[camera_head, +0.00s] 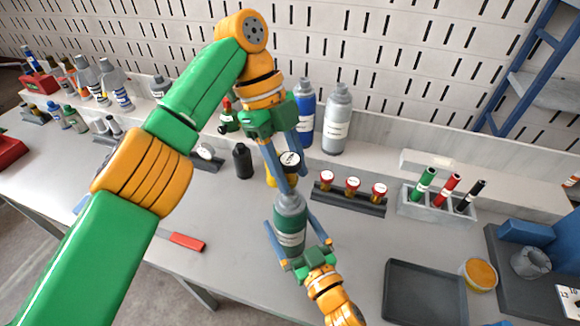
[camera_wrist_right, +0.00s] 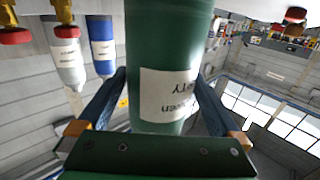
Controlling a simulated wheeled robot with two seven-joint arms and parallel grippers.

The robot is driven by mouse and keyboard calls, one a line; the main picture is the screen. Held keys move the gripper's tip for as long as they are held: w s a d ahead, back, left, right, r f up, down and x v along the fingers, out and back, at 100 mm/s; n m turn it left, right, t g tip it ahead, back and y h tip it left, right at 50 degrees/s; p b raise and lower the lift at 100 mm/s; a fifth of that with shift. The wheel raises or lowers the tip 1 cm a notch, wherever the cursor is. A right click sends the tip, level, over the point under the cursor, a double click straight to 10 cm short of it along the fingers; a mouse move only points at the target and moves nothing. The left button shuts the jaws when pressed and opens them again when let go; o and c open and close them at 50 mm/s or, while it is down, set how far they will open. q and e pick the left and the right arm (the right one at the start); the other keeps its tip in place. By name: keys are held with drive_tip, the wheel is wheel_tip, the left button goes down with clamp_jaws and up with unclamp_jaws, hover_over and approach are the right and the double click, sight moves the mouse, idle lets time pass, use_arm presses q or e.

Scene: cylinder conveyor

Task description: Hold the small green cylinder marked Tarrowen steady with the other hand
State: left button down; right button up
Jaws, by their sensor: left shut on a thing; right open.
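The green cylinder (camera_head: 290,222) with a grey top and white label hangs upright above the front middle of the table. My left gripper (camera_head: 288,183) reaches down from above and is shut on its top end. My right gripper (camera_head: 289,232) comes from the lower right, open, with one finger on each side of the cylinder. In the right wrist view the cylinder (camera_wrist_right: 168,50) stands between the two blue fingers (camera_wrist_right: 160,108). Its label is upside down there and partly readable, ending in "owen". Contact with the right fingers cannot be told.
A rack of red-capped vials (camera_head: 349,195) and a marker holder (camera_head: 436,209) stand to the right. A dark tray (camera_head: 424,293) lies at the front right. Grey (camera_head: 337,120) and blue (camera_head: 305,112) bottles stand behind. A red-handled tool (camera_head: 186,241) lies to the left.

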sight(295, 162)
use_arm(q)
drive_tip(key=shift+s, duration=0.1)
drive_tip(key=shift+r, duration=0.1)
use_arm(e)
drive_tip(key=v, duration=1.2)
use_arm(q)
drive_tip(key=shift+r+p, duration=0.3)
drive_tip(key=shift+p, duration=0.15)
wheel_tip(295, 162, up, 4)
drive_tip(key=p, duration=0.5)
drive_tip(key=shift+r+p, duration=0.25)
drive_tip(key=shift+p, duration=0.1)
drive_tip(key=shift+f, duration=0.15)
use_arm(e)
wheel_tip(295, 162, up, 6)
drive_tip(key=shift+r, duration=0.2)
drive_tip(key=shift+w, duration=0.1)
